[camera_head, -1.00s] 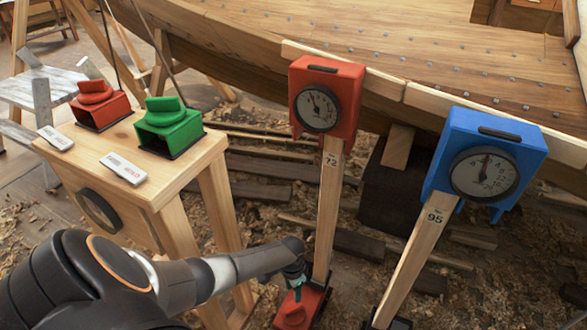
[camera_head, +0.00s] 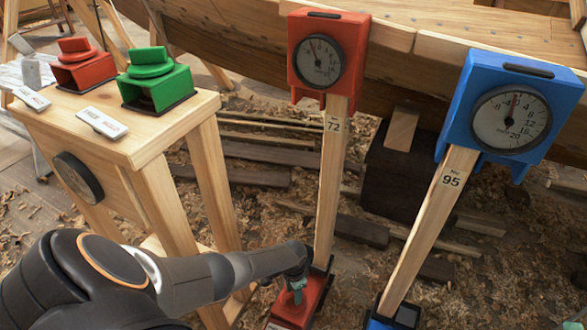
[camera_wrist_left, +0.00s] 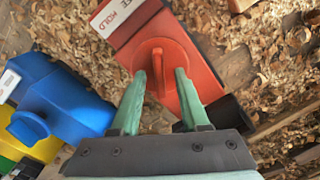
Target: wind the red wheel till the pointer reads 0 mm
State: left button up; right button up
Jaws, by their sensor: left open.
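A red wheel with a raised grip (camera_wrist_left: 158,66) sits on a low red base on the floor; the base (camera_head: 301,304) stands at the foot of the red gauge's post in the head view. My left gripper (camera_wrist_left: 161,74) is open, its two green fingers on either side of the grip; I cannot tell whether they touch it. In the head view this gripper (camera_head: 297,285) is over the red base and hides much of the wheel. The red gauge (camera_head: 318,62) has its pointer up and slightly left; its small figures are hard to read. My right gripper is not in view.
A blue gauge (camera_head: 511,119) on a leaning post stands to the right. A blue unit (camera_wrist_left: 68,98) lies left in the wrist view. A wooden stand (camera_head: 165,130) holds a red box (camera_head: 82,72) and a green box (camera_head: 157,85). The hull is behind; shavings cover the floor.

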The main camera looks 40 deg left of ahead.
pick_arm(q)
jog(key=shift+f, duration=0.3)
jog(key=shift+c, duration=0.2)
grip_shut()
dwell(0.3)
